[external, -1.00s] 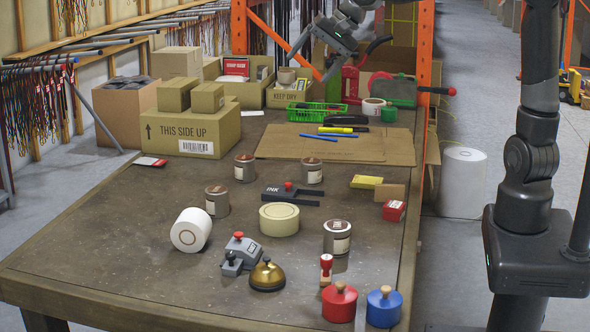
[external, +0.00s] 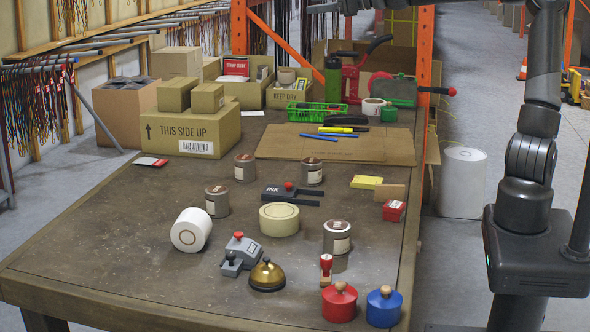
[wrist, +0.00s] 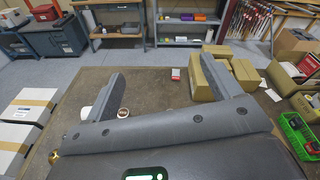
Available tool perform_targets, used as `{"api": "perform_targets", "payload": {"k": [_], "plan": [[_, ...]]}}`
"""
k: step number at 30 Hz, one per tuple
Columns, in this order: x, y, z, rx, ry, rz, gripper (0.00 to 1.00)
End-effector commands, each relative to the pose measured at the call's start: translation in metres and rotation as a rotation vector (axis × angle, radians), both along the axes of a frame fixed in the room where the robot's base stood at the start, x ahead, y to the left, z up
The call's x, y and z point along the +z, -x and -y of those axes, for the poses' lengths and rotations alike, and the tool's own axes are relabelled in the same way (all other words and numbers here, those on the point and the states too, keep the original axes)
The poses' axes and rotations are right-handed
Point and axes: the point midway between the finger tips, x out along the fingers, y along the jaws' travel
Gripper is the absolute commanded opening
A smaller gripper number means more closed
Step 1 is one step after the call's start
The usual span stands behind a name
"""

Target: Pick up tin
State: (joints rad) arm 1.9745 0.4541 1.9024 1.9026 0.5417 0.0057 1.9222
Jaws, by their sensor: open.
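Several grey tins with brown tops and pale labels stand upright on the workbench in the external view: a back left tin (external: 244,168), a back right tin (external: 312,172), a left tin (external: 217,202) and a front right tin (external: 337,238). My gripper (wrist: 158,66) is open and empty in the wrist view, its two grey fingers wide apart over the bench. One brown-topped tin (wrist: 123,112) shows between the fingers, near the left one and well below; I cannot tell which tin it is. My gripper is out of frame in the external view.
The workbench (external: 110,235) also holds a white roll (external: 190,230), tape roll (external: 279,219), ink pad holder (external: 285,192), brass bell (external: 267,275), red pot (external: 339,303) and blue pot (external: 384,307). Cartons (external: 192,132) and a green basket (external: 317,112) stand at the back.

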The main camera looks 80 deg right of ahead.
Motion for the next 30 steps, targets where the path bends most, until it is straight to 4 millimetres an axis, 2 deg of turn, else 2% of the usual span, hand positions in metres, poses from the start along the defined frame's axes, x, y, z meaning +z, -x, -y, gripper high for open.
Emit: {"api": "perform_targets", "payload": {"k": [3,12,13,20,23,26,29,30], "plan": [[0.019,0.013,0.018,-0.051,-0.079,0.053,0.83],[0.060,0.045,0.050,-0.147,-0.243,0.170,0.83],[0.056,0.045,0.050,-0.146,-0.249,0.171,0.83],[0.006,0.043,0.047,-0.140,-0.246,0.165,0.83],[-0.022,0.043,0.047,-0.139,-0.245,0.163,0.83],[-0.055,0.043,0.047,-0.139,-0.244,0.162,0.83],[-0.097,0.043,0.045,-0.136,-0.246,0.160,0.83],[-0.119,0.043,0.045,-0.137,-0.246,0.159,0.83]]}}
